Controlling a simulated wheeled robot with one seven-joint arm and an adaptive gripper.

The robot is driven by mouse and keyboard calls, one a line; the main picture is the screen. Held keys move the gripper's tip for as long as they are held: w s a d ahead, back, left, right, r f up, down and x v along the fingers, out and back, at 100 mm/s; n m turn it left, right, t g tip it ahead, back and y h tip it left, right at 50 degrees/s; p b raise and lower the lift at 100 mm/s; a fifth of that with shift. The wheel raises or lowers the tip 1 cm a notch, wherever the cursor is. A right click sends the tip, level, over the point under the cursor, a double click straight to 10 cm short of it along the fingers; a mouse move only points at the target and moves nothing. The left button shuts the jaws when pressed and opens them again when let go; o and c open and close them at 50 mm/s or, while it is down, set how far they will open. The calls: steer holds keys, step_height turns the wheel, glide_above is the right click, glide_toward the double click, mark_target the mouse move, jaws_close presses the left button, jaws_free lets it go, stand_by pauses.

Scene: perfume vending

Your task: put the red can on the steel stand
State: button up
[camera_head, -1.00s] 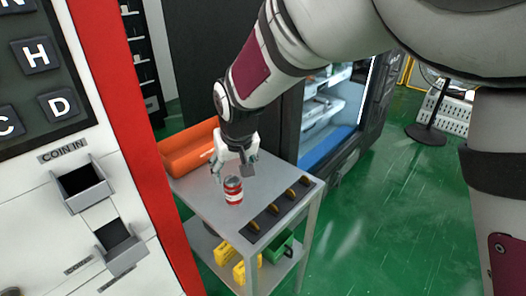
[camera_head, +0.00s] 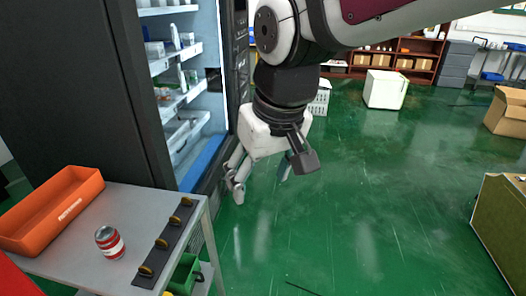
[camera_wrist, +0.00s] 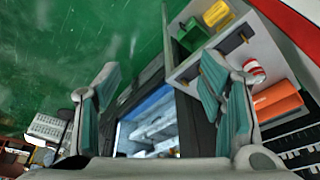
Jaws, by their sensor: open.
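The red can (camera_head: 109,242), with a white band, stands on the top of a grey metal stand (camera_head: 75,262), between an orange tray and a dark strip. The can also shows in the wrist view (camera_wrist: 254,71), right of my fingers. My gripper (camera_head: 262,180) is open and empty, over the green floor to the right of the stand and apart from the can. In the wrist view, its two teal-padded fingers (camera_wrist: 157,85) are spread with nothing between them. No separate steel stand is clear to me.
The orange tray (camera_head: 50,210) and the dark strip with several gold pieces (camera_head: 167,240) share the stand's top. A green bin (camera_head: 184,275) sits below. A dark cabinet with lit shelves (camera_head: 175,90) stands behind. The floor at right is open, with boxes (camera_head: 385,88) farther off.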

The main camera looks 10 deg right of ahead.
steer(key=s+d+f+m, duration=0.1)
steer(key=s+d, duration=0.4)
steer(key=s, duration=0.3)
steer(key=s+d+f+m+h, duration=0.1)
steer(key=s+d+m, duration=0.1)
steer(key=s+d, duration=0.3)
steer(key=s, duration=0.3)
steer(key=shift+d+f+g, duration=0.2)
steer(key=shift+d+g, duration=0.1)
steer(key=shift+d, duration=0.05)
step_height(320, 180, up, 8)
steer(key=t+p, duration=0.1)
steer(key=p, duration=0.5)
steer(key=shift+t+p, duration=0.3)
steer(key=shift+p, duration=0.05)
